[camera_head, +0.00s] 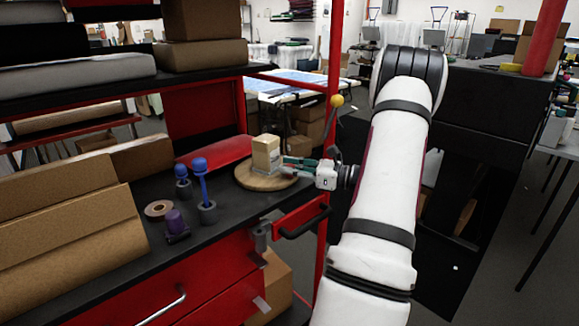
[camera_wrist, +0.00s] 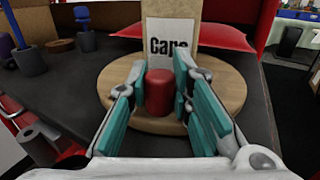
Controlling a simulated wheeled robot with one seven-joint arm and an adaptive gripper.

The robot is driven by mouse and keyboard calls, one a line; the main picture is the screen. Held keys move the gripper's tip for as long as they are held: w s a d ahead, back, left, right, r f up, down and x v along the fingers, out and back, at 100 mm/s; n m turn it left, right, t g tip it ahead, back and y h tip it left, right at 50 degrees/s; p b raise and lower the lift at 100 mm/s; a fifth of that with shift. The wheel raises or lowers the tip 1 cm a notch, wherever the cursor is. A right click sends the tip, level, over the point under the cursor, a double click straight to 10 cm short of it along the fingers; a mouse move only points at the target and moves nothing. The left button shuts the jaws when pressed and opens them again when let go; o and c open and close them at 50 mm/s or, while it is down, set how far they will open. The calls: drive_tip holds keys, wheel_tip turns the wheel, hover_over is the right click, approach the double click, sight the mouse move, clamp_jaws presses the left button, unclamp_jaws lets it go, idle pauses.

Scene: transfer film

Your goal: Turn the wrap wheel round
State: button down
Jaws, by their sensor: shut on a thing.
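The wrap wheel (camera_head: 250,181) is a round wooden disc lying flat on the dark bench top; it also fills the middle of the wrist view (camera_wrist: 233,82). A pale box (camera_head: 266,152) stands upright on it, with black lettering visible in the wrist view (camera_wrist: 173,12). A red upright knob (camera_wrist: 159,95) rises from the near part of the wheel. My gripper (camera_head: 288,164) reaches in from the right, low over the wheel. Its teal-padded fingers (camera_wrist: 161,80) are shut on the red knob, one on each side.
Blue-topped tools in grey holders (camera_head: 203,190), a purple-topped one (camera_head: 175,223) and a tape roll (camera_head: 158,209) stand left of the wheel. A red curved piece (camera_head: 214,154) lies behind. A red post (camera_head: 330,110) rises close to my gripper. Brown cartons (camera_head: 70,215) fill the left.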

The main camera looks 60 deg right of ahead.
drive_tip(key=shift+w+d+p, duration=0.2)
drive_tip(key=shift+d+p, duration=0.35)
drive_tip(key=shift+d, duration=0.75)
drive_tip(key=shift+w+d, duration=0.1)
drive_tip(key=shift+d, duration=0.15)
drive_tip(key=c, duration=1.4)
unclamp_jaws()
drive_tip(key=v, duration=1.2)
